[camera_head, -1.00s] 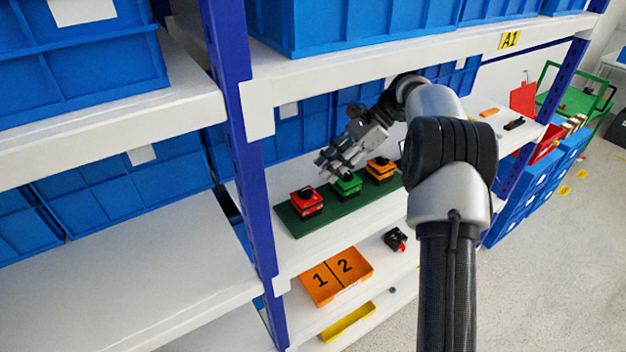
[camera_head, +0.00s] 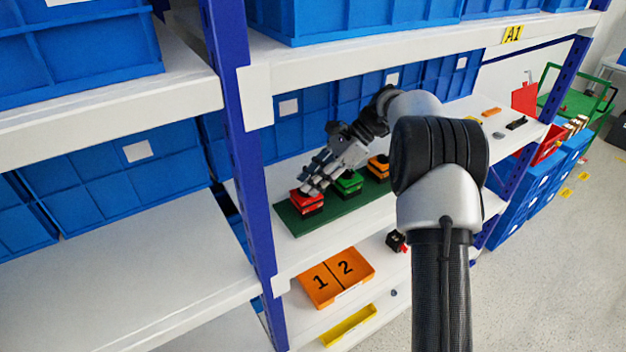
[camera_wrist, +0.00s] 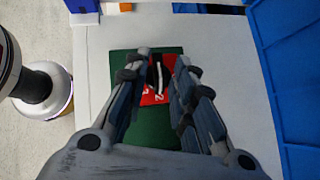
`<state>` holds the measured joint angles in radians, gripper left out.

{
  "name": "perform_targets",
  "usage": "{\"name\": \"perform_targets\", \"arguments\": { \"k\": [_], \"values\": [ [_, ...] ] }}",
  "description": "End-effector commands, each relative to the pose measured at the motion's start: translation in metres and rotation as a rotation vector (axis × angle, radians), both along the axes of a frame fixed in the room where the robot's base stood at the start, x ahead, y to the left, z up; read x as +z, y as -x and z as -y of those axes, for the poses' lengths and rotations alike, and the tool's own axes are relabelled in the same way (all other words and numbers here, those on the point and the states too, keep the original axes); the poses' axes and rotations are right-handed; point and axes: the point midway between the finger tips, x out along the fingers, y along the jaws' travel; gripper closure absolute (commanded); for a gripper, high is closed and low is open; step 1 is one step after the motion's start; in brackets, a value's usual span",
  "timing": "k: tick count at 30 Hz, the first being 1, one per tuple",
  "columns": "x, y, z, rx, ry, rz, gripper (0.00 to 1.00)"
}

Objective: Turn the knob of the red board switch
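The red board switch (camera_head: 307,203) sits on a dark green board (camera_head: 290,222) on the middle shelf, left of a green switch (camera_head: 347,184) and an orange switch (camera_head: 379,168). My gripper (camera_head: 306,186) is directly above and close to the red switch. In the wrist view my gripper (camera_wrist: 163,72) has its two fingers spread, one on each side of the red switch (camera_wrist: 150,98). The black knob (camera_wrist: 155,75) with a white line shows between the fingers. I cannot tell whether a fingertip touches it.
The shelf above (camera_head: 380,62) and a blue upright post (camera_head: 237,150) border the space. Blue bins (camera_head: 285,135) stand behind the board. An orange tray marked 1 and 2 (camera_head: 337,278) and a black and red item (camera_head: 397,241) are on the shelf below.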

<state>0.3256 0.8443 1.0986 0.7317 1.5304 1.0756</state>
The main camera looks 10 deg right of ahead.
Motion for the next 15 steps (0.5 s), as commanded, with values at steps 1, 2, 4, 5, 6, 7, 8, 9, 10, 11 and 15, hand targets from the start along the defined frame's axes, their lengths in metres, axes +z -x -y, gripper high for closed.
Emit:
{"name": "perform_targets", "arguments": {
  "k": [1, 2, 4, 5, 6, 7, 8, 9, 10, 11, 15],
  "values": [
    [-0.0003, 0.0002, -0.0001, 0.001, 0.000, -0.001, 0.88],
    [-0.0004, 0.0002, -0.0001, 0.001, 0.000, -0.001, 0.90],
    [-0.0005, 0.0002, -0.0002, 0.000, 0.000, -0.001, 0.95],
    [-0.0006, 0.0003, -0.0003, 0.000, 0.000, -0.001, 0.97],
    [-0.0008, 0.0003, -0.0004, 0.001, 0.000, -0.002, 0.99],
    [-0.0008, 0.0003, -0.0005, 0.001, 0.000, -0.002, 1.00],
    [-0.0010, 0.0004, -0.0006, 0.001, -0.001, -0.002, 1.00],
    [-0.0011, 0.0004, -0.0007, 0.001, -0.001, -0.003, 1.00],
    [-0.0012, 0.0005, -0.0008, 0.001, -0.001, -0.003, 1.00],
    [-0.0014, 0.0005, -0.0008, 0.001, -0.001, -0.003, 1.00],
    [-0.0016, 0.0006, -0.0013, 0.004, -0.001, -0.004, 1.00]
  ]
}}
